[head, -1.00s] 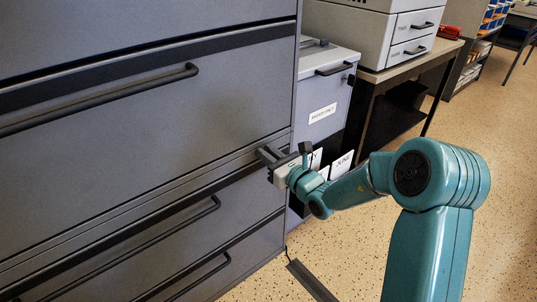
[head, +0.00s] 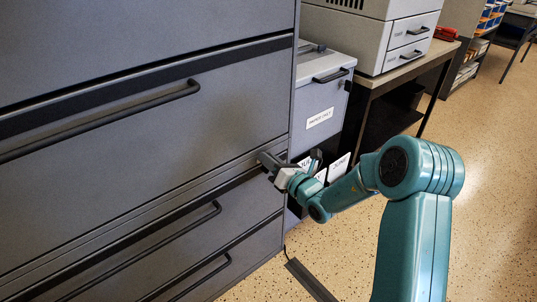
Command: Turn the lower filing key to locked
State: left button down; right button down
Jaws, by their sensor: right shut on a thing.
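The large grey filing cabinet (head: 120,140) fills the left of the head view, with black bar handles on its drawers. My right gripper (head: 268,161) is at the cabinet's right front edge, in the band above a lower drawer. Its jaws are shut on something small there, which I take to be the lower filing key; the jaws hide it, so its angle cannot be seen. The gripper looks tilted. My left gripper is not in view.
A grey paper bin (head: 322,95) with a label stands just right of the cabinet. Beyond it, a printer (head: 385,35) sits on a table (head: 400,72). A dark strip (head: 308,281) lies on the speckled floor. The floor (head: 490,190) at right is clear.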

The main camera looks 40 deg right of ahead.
jog(key=shift+d+m+p, duration=0.15)
jog(key=shift+m+p, duration=0.5)
jog(key=shift+m, duration=0.35)
jog(key=shift+d+f+m+p, duration=0.1)
jog(key=shift+f+m+p, duration=0.15)
jog(key=shift+m+p, duration=1.2)
jog(key=shift+d+f+m+p, duration=0.1)
jog(key=shift+f+m+p, duration=0.2)
jog(key=shift+m+p, duration=1.05)
jog(key=shift+d+f+m+p, duration=0.2)
jog(key=shift+m+p, duration=0.55)
jog(key=shift+m, duration=1.35)
jog(key=shift+a+f, duration=0.1)
jog(key=c, duration=1.2)
grip_release()
jog(key=s, duration=0.5)
jog(key=s+d+p, duration=0.1)
jog(key=s, duration=0.5)
jog(key=s+p, duration=0.1)
jog(key=s, duration=0.4)
jog(key=shift+s+d, duration=0.15)
